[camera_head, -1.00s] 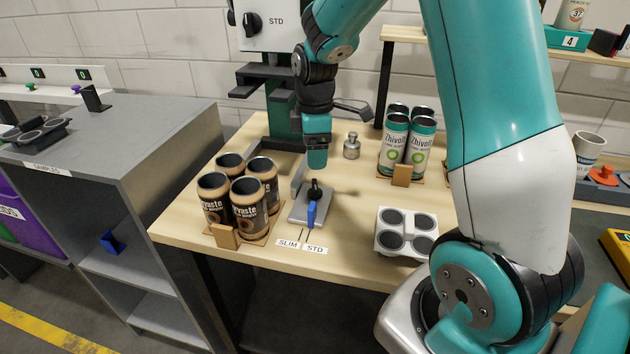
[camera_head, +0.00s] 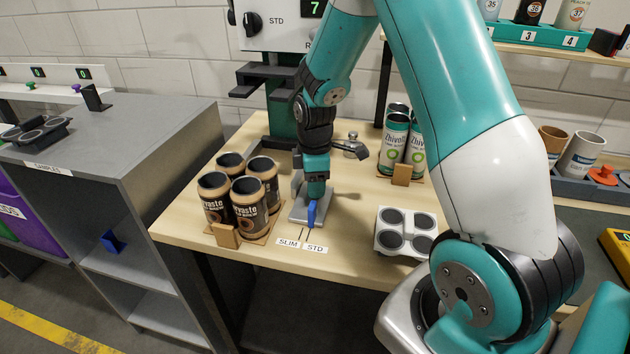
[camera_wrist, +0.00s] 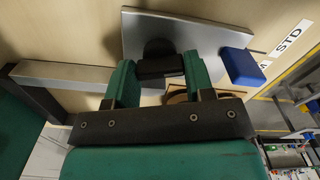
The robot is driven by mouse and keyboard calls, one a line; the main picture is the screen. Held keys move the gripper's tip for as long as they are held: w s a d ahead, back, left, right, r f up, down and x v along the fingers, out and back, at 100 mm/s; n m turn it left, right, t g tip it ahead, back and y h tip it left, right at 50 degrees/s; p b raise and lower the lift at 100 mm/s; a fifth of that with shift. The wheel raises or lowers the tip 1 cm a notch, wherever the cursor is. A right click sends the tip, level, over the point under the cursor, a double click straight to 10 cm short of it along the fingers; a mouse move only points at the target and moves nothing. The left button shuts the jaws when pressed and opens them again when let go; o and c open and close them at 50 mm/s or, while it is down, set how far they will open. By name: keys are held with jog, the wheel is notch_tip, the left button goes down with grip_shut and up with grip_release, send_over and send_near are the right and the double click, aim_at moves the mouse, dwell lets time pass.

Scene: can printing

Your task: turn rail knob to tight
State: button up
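The rail knob (camera_wrist: 160,62) is black and stands on a grey metal plate (camera_head: 298,214) on the wooden bench. A blue piece (camera_head: 311,213) sits at the plate's front edge; it also shows in the wrist view (camera_wrist: 242,66). SLIM (camera_head: 288,243) and STD (camera_head: 316,249) labels lie in front of it. My gripper (camera_head: 316,190) is down at the knob and hides it in the head view. In the wrist view my green fingers stand on either side of the knob, close to its ends; I cannot tell whether they press on it.
Brown cans (camera_head: 248,205) stand in a group close left of the plate. A grey holder with round wells (camera_head: 405,232) is to the right. Green-white cans (camera_head: 395,138) and a small metal weight (camera_head: 351,143) stand behind. A grey machine with a dial (camera_head: 275,28) is at the back.

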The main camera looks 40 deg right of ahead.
jog(key=shift+c, duration=1.2)
jog(key=shift+m, duration=0.3)
jog(key=m+p, duration=0.1)
jog(key=m, duration=0.8)
jog(key=shift+m+p, duration=0.4)
jog(key=m, duration=0.3)
jog(key=shift+m, duration=0.3)
jog(key=m, duration=0.4)
jog(key=shift+p, duration=0.4)
jog(key=shift+m, duration=2.1)
